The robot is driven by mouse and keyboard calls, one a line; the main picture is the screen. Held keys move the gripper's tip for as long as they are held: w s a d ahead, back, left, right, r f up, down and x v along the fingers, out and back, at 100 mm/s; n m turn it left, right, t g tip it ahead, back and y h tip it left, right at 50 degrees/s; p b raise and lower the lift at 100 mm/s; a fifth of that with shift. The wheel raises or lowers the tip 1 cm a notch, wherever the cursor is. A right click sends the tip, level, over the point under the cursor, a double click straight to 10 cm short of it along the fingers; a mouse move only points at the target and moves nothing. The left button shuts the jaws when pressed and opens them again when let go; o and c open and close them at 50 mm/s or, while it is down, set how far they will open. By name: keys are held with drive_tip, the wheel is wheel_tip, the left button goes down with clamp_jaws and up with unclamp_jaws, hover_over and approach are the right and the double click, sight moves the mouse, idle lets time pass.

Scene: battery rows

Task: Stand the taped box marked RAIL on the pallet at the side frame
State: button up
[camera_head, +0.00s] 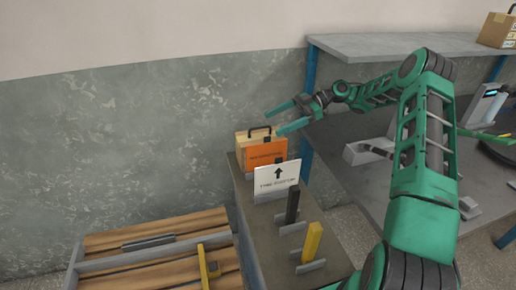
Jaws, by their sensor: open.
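A wooden slatted pallet (150,229) with grey edging lies low at the bottom left. A tan box (243,142) with a dark handle on top stands at the far end of a narrow bench, partly hidden behind an orange card. A brown cardboard box (494,31) with pale labels stands on the upper shelf at the right edge, cut off by the frame. I cannot read RAIL on either box. My gripper (276,120) is open and empty, its fingers spread just above and in front of the tan box's handle. I cannot tell whether they touch it.
The narrow bench (262,222) holds the orange card (266,153), a white arrow card (276,178), a black upright piece (292,205) and a yellow one (312,242). A yellow fitting (208,267) and a dark bar (148,242) are at the pallet. My arm spans the right-hand workbench (345,185).

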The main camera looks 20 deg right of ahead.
sight(273, 134)
wheel_tip(273, 134, down, 5)
drive_tip(key=shift+f, duration=0.1)
drive_tip(key=shift+x, duration=3.8)
drive_tip(key=c, duration=1.9)
drive_tip(key=shift+o, duration=0.2)
drive_tip(key=shift+r, duration=0.25)
